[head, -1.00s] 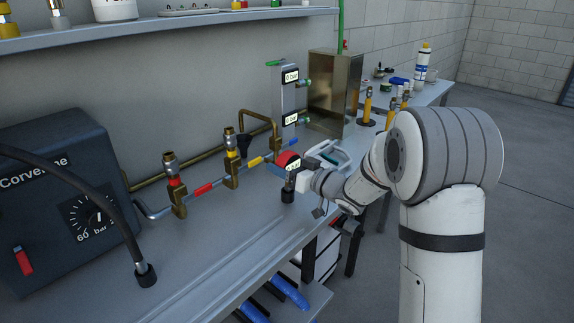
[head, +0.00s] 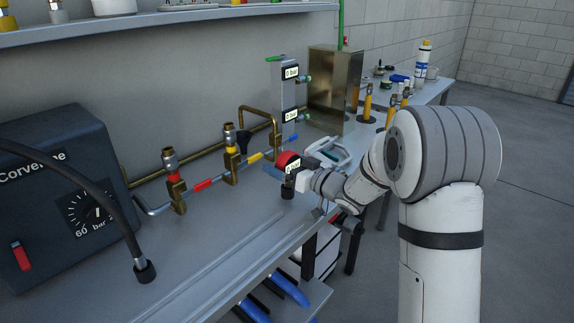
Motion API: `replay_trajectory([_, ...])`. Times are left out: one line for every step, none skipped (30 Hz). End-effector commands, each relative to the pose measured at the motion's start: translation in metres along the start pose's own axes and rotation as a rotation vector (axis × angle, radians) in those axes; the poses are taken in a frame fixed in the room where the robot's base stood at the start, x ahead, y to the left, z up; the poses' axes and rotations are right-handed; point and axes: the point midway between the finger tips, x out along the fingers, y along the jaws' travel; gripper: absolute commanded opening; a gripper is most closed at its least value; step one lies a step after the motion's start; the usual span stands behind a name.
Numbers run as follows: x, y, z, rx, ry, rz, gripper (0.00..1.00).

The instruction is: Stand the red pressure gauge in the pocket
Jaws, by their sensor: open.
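The red pressure gauge (head: 287,158) has a round red head and a small pale display below it marked in bar. It appears upright over the grey bench, with a dark cylindrical piece (head: 287,193) beneath it. I cannot tell whether that piece is its foot or a separate part. My gripper (head: 299,180) is open, close against the right side of the gauge around display height. The wrist hides part of the gauge and the bench behind. I cannot clearly pick out the pocket.
A white-rimmed tray (head: 338,160) lies just behind the gripper. Brass valves with red (head: 172,170) and yellow (head: 231,145) bands stand on a pipe at left. A metal box (head: 335,85) stands behind. A dark pressure unit (head: 60,200) and hose fill the left. The front bench strip is clear.

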Motion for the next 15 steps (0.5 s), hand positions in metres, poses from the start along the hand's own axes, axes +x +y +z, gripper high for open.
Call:
replay_trajectory([-0.001,0.000,0.000,0.000,0.000,0.000,0.95])
replay_trajectory([-0.003,0.000,0.000,0.000,0.000,0.001,0.95])
replay_trajectory([-0.006,0.001,0.000,0.000,0.001,0.001,0.95])
replay_trajectory([-0.009,0.001,0.000,-0.001,0.001,0.001,0.95])
replay_trajectory([-0.014,0.001,0.000,-0.001,0.000,0.002,0.95])
replay_trajectory([-0.020,0.002,0.000,0.000,0.000,0.004,0.95])
replay_trajectory([-0.025,0.001,0.000,0.000,0.001,0.004,0.95])
replay_trajectory([-0.031,0.001,-0.001,0.000,0.002,0.004,0.95])
replay_trajectory([-0.039,0.002,-0.001,-0.001,0.001,0.004,0.95])
replay_trajectory([-0.044,0.002,0.000,-0.001,0.001,0.004,0.95])
replay_trajectory([-0.049,0.002,0.000,0.000,0.001,0.004,0.95])
replay_trajectory([-0.056,0.001,-0.001,0.000,0.002,0.004,0.95])
replay_trajectory([-0.060,0.001,-0.001,-0.001,0.002,0.003,0.95])
replay_trajectory([-0.064,0.001,-0.001,-0.001,0.001,0.003,0.95])
replay_trajectory([-0.068,0.002,0.000,0.000,0.001,0.004,0.95])
